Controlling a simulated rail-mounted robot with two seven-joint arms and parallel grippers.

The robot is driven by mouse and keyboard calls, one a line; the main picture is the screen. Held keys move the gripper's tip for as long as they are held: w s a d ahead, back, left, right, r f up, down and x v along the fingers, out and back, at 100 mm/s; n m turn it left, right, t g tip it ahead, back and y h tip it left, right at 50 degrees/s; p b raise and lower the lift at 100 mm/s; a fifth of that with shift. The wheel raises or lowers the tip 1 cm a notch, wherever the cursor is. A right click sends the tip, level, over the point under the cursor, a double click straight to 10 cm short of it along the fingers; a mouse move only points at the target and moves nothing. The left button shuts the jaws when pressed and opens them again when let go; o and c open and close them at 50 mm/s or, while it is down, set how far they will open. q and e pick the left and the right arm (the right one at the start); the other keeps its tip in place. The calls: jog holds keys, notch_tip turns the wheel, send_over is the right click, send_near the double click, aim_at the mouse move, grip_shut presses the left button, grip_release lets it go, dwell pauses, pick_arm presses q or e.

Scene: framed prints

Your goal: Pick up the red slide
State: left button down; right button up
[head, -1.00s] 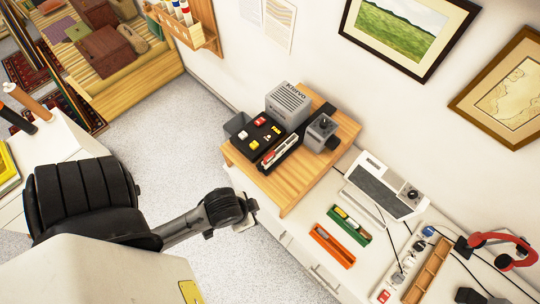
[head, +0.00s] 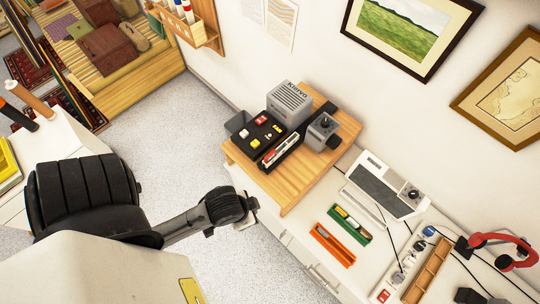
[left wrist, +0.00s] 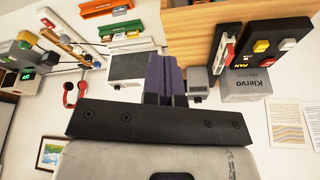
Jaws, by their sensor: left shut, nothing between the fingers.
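A red piece (head: 267,159) lies in a narrow white holder along the near edge of a black panel (head: 272,134). A second red cap (head: 260,120) sits on the panel with yellow and white ones. I cannot tell which red piece is the slide. In the left wrist view the holder's red piece (left wrist: 229,54) and the red cap (left wrist: 261,46) show at upper right. My left gripper (left wrist: 166,60) is shut and empty, its purple fingers left of the panel there. In the head view my left arm ends short of the wooden board; its fingers cannot be made out.
The panel stands on a wooden board (head: 300,190) with a grey Klervo box (head: 288,103) and a grey knob box (head: 322,131). An orange tray (head: 332,245), a green tray (head: 350,225) and a white device (head: 385,187) are to the right. Floor is open below left.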

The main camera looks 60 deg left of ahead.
pick_arm(q)
jog(key=c, duration=1.1)
grip_release()
